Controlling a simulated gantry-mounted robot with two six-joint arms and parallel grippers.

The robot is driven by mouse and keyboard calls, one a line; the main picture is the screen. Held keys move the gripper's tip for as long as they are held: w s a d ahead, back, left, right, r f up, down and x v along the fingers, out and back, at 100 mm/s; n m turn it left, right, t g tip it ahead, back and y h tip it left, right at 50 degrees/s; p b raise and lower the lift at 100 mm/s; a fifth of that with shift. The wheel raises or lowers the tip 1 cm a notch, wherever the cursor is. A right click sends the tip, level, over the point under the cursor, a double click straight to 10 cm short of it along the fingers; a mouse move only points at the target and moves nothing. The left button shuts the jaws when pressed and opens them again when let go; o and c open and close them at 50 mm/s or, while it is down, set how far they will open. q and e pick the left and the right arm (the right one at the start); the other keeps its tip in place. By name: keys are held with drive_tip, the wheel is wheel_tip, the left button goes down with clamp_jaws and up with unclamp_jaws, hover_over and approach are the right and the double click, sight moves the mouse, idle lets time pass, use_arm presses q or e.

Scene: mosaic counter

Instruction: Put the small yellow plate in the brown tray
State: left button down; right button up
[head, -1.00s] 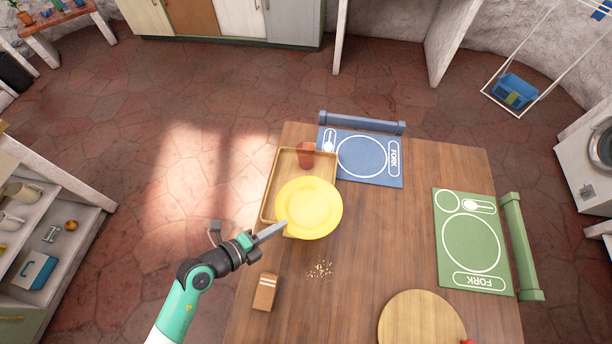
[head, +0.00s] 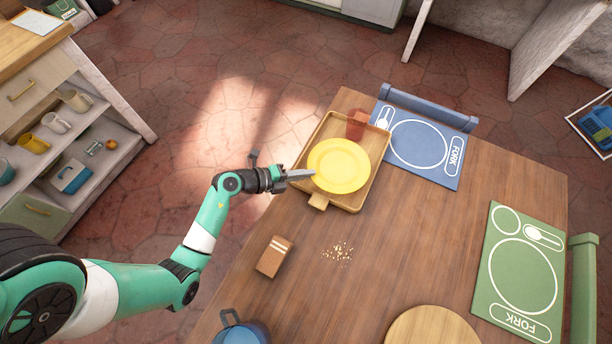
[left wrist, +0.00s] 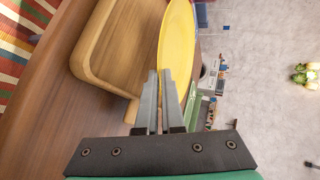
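The small yellow plate (head: 338,165) shows over the middle of the brown tray (head: 359,205) in the head view. My left gripper (head: 303,174) is at the plate's left rim. In the left wrist view the plate (left wrist: 179,40) appears nearly edge-on, its near rim between the two close fingertips (left wrist: 160,75), so the gripper looks shut on it. The plate seems held above the floor of the tray (left wrist: 103,75); the exact gap is hard to tell. My right gripper is out of view.
A reddish cup (head: 357,124) stands at the tray's far end. A small brown box (head: 274,256), crumbs (head: 338,252), a blue pot (head: 242,333) and a round wooden board (head: 432,328) are on the table. Blue (head: 445,171) and green (head: 500,310) placemats lie right.

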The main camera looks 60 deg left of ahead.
sight(305, 182)
use_arm(q)
drive_tip(key=shift+w+a+f, duration=0.2)
drive_tip(key=shift+a+f, duration=0.1)
drive_tip(key=shift+a, duration=0.05)
drive_tip(key=shift+f, duration=0.2)
drive_tip(key=f+b, duration=0.3)
drive_tip(key=f, duration=0.1)
drive_tip(key=shift+w+a+b, duration=0.2)
drive_tip(key=shift+a+b, duration=0.1)
drive_tip(key=shift+b, duration=0.1)
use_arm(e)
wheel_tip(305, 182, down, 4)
use_arm(q)
drive_tip(key=shift+r, duration=0.2)
drive_tip(key=c, duration=1.3)
unclamp_jaws()
drive_tip(key=shift+s+r+p, duration=0.1)
drive_tip(key=shift+p, duration=0.25)
drive_tip(key=p+v, duration=0.4)
drive_tip(key=v, duration=0.7)
drive_tip(key=shift+s+r+p, duration=0.1)
drive_tip(key=shift+p, duration=0.25)
drive_tip(key=shift+s, duration=0.25)
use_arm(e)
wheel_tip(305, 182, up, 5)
